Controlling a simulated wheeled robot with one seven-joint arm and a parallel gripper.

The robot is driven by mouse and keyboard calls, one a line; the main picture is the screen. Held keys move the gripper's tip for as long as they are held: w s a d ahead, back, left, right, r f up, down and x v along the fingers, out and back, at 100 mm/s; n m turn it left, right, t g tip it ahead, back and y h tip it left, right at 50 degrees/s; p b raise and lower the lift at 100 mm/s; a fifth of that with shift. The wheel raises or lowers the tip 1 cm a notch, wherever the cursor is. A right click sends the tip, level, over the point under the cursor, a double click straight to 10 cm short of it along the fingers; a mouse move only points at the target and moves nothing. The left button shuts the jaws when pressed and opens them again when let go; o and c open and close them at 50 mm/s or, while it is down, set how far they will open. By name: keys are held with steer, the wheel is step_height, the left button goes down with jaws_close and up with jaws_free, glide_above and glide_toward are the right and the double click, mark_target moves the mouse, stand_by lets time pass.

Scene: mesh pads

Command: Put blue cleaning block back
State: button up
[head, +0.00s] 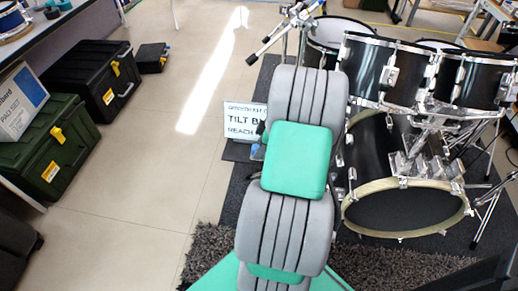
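My arm, grey with green panels, runs up the middle of the head view and covers what lies behind it. My gripper is not visible; it is hidden behind the arm or out of the picture. A small blue patch (257,152) shows at the arm's left edge, just under a white sign (243,121). It may be part of the blue cleaning block, but too little shows to tell. No other blue block can be made out.
A black drum kit (385,75) with metal stands is close on the right. A green case (50,150) and a black case (95,78) stand on the left. A dark shaggy rug (210,250) lies in front. The pale floor (150,160) at left centre is clear.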

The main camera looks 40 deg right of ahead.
steer(key=o, duration=0.4)
steer(key=p+v, duration=0.4)
steer(key=v, duration=0.8)
steer(key=w+a+r+m+g+h, duration=0.1)
steer(key=w+a+r+m, duration=0.15)
steer(key=a, duration=0.65)
steer(key=w+a+r+m, duration=0.1)
steer(key=w+a+r, duration=0.15)
steer(key=a, duration=0.55)
steer(key=s+a+m, duration=0.1)
steer(key=s+a, duration=0.1)
steer(key=a, duration=0.2)
steer(key=s+a+r+m+h, duration=0.1)
steer(key=s+a, duration=0.2)
steer(key=a, duration=0.2)
steer(key=s+a+m, duration=0.2)
steer(key=a, duration=0.2)
steer(key=shift+s+a+r+h, duration=0.3)
steer(key=shift+s+r, duration=0.1)
